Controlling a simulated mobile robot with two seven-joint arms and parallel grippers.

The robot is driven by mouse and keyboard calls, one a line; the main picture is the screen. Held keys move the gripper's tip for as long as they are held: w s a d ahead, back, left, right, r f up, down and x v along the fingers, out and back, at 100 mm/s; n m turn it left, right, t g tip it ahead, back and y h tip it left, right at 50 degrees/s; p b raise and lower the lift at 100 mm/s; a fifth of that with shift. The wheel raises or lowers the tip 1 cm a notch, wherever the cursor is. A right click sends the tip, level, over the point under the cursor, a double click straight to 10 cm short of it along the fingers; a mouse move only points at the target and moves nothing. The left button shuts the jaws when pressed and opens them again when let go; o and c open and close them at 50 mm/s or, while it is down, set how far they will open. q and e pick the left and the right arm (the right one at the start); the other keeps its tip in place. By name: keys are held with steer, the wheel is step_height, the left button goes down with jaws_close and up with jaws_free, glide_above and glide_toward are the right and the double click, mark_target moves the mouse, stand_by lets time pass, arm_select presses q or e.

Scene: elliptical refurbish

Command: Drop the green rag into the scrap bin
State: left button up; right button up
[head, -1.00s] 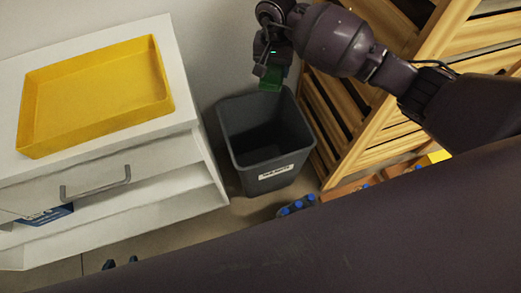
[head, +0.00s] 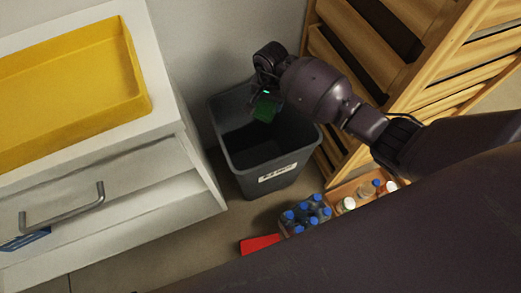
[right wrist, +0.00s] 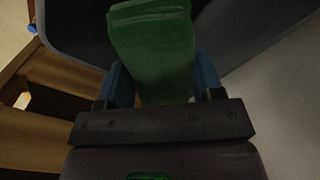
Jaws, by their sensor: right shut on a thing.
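The green rag (head: 265,109) hangs from my right gripper (head: 264,98) over the scrap bin's opening in the head view. The right wrist view shows the rag (right wrist: 153,50) between the two fingers of my right gripper (right wrist: 160,85), which is shut on it. The scrap bin (head: 262,157) is a dark grey, open-topped bin with a white label on its front, standing on the floor. Its rim also shows behind the rag in the right wrist view (right wrist: 250,30). My left gripper is not in view.
A white cabinet (head: 165,150) with a yellow tray (head: 140,105) on top stands left of the bin. A wooden slatted rack (head: 350,70) stands close on the right. Several blue-capped bottles (head: 306,213) and a red object (head: 261,244) are on the floor in front.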

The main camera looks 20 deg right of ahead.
step_height(320, 180, down, 2)
steer(key=shift+f+b, duration=0.1)
steer(key=shift+b, duration=0.2)
steer(key=shift+f, duration=0.2)
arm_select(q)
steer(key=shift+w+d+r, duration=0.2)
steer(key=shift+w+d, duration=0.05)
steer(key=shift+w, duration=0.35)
arm_select(e)
steer(key=o, duration=1)
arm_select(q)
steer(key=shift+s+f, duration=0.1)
arm_select(e)
steer(key=shift+r, duration=0.1)
